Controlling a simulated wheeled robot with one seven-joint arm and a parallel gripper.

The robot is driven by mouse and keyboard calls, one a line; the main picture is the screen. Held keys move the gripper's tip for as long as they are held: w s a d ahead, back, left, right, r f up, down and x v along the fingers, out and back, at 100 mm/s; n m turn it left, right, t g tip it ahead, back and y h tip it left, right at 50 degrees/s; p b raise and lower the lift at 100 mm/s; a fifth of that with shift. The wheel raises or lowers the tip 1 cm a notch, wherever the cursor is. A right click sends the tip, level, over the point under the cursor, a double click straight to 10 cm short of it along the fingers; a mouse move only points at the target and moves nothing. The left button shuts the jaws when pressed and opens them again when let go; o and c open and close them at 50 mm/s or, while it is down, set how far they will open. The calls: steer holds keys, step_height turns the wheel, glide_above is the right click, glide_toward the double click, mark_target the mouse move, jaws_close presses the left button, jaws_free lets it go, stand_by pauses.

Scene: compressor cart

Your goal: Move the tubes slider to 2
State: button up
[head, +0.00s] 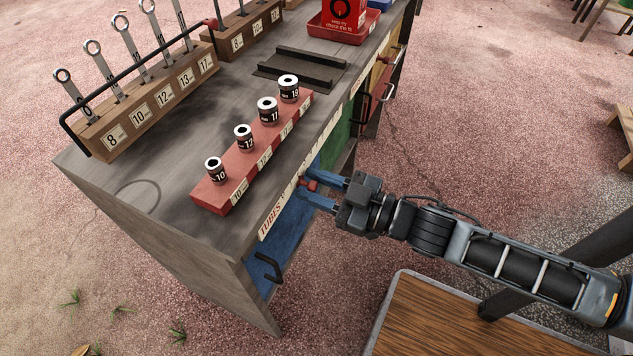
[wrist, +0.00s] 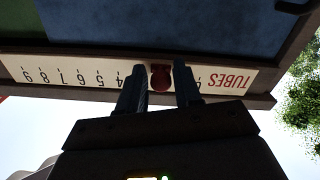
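The tubes slider is a red knob (wrist: 161,77) on a pale numbered strip (wrist: 72,78) along the bench's front edge. The knob also shows in the head view (head: 308,185). In the wrist view the strip is upside down, with "TUBES" at right and numbers rising to 9 at left. The knob stands just right of the 4, about where 2 would fall; the marks beside it are hidden by the knob and fingers. My gripper (wrist: 160,84) has its fingers apart, one on each side of the knob, very near it. Whether either finger touches it, I cannot tell.
On the bench, a red block (head: 225,190) holds several labelled sockets, and a wooden rack (head: 135,115) holds wrenches. A blue drawer front with a black handle (head: 268,268) lies below the strip. A wooden-topped table (head: 430,325) stands under my arm.

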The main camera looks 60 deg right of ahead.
steer(key=shift+o, duration=1.1)
steer(key=shift+s, duration=0.1)
steer(key=s, duration=0.7)
steer(key=shift+s+p, duration=0.3)
steer(key=shift+p, duration=0.15)
steer(key=shift+d, duration=0.1)
steer(key=s+a+r+m+g, duration=0.3)
steer(key=s+a+r, duration=0.55)
steer(key=a, duration=0.35)
step_height(320, 180, up, 18)
steer(key=p, duration=1.8)
steer(key=shift+s+f+h, duration=0.2)
steer(key=shift+s+h, duration=0.1)
steer(key=shift+s, duration=0.05)
steer(key=shift+a, duration=0.1)
